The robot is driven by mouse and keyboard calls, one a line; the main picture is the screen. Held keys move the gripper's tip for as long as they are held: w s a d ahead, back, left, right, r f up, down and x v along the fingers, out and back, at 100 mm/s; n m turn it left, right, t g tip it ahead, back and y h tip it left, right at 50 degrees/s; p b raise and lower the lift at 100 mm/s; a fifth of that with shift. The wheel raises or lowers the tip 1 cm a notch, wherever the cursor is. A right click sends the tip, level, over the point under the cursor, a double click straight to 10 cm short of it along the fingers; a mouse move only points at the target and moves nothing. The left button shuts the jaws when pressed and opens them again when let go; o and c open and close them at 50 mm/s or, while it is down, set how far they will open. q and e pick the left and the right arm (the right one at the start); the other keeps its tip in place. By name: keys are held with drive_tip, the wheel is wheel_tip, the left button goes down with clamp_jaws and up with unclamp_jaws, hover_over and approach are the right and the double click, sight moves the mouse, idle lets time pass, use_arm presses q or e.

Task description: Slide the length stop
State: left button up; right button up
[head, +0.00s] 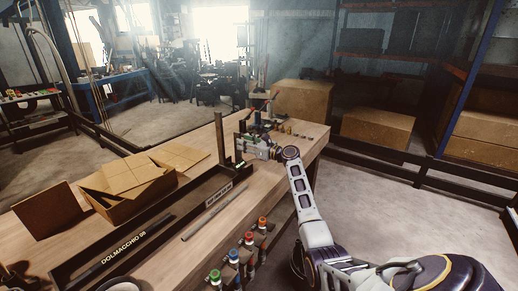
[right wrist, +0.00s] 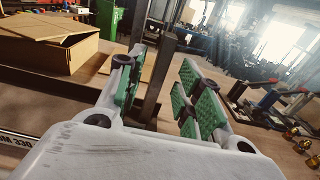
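An upright dark metal post (head: 220,138), which may be the length stop, stands at the far end of the long tray on the workbench. My right gripper (head: 245,143) is just right of the post, at low height over the bench. In the right wrist view the green-padded fingers (right wrist: 158,82) are apart. The post (right wrist: 157,72) shows in the gap between them; I cannot tell whether either pad touches it. The post's foot is partly hidden by the gripper.
The long dark tray (head: 75,273) carries white lettering. An open cardboard box (head: 125,205) stands beside it. A thin rod (head: 205,220) lies on the bench. Several colour-topped tools (head: 233,257) line the front edge. Red-handled tools and small brass fittings (right wrist: 303,145) lie right of the gripper.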

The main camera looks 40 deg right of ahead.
drive_tip(key=v, duration=0.7)
drive_tip(key=shift+s, duration=0.15)
drive_tip(key=shift+d, duration=0.1)
idle(0.6)
